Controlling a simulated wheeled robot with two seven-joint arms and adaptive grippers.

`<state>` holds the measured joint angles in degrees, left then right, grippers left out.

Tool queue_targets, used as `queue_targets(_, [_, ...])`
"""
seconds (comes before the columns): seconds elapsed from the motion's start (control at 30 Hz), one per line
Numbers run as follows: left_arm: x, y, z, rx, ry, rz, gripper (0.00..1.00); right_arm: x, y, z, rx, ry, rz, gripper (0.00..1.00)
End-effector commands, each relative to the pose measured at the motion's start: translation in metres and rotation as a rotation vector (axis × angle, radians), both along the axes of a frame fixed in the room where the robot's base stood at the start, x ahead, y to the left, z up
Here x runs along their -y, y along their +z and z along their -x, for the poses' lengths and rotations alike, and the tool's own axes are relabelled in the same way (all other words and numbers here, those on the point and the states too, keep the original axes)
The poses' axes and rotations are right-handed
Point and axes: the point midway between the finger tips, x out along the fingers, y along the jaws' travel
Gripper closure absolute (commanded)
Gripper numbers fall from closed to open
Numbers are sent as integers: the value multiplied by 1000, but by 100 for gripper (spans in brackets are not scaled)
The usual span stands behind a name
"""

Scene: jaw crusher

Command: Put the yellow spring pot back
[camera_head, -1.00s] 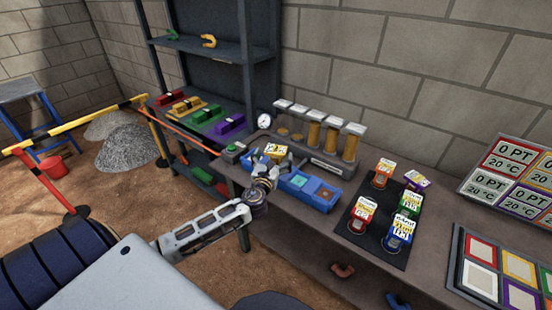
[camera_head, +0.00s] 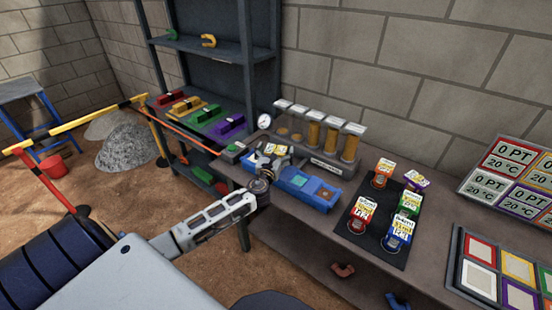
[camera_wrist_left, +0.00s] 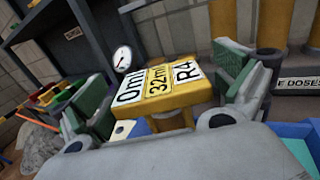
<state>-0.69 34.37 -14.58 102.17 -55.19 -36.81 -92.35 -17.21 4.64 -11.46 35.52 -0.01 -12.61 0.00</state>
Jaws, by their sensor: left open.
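The yellow spring pot (camera_wrist_left: 178,100) fills the middle of the left wrist view. Its top carries white and yellow labels reading "0 mm", "32 mm" and "R4". My left gripper (camera_wrist_left: 165,105) is open, with one green-padded finger on each side of the pot; I cannot tell whether either touches it. In the head view, my left gripper (camera_head: 271,163) is at the left end of the blue tray (camera_head: 322,202) and mostly hides the pot. A black mat (camera_head: 358,238) on the bench holds several other spring pots. My right gripper is not in view.
Behind the tray stands a rack of glass tubes (camera_head: 314,135) with a round gauge (camera_head: 264,121) at its left. A shelf unit (camera_head: 215,90) with coloured blocks is at left. Sample frames (camera_head: 500,275) lie at the right.

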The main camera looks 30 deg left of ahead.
Motion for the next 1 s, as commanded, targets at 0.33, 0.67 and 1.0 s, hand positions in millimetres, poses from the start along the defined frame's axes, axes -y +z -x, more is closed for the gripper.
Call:
queue_targets(0.33, [0,0,0,0,0,0,16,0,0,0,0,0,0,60])
queue_targets(0.67, [0,0,0,0,0,0,58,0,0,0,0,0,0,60])
queue_targets(1.0, [0,4,0,2,0,0,63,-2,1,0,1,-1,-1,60])
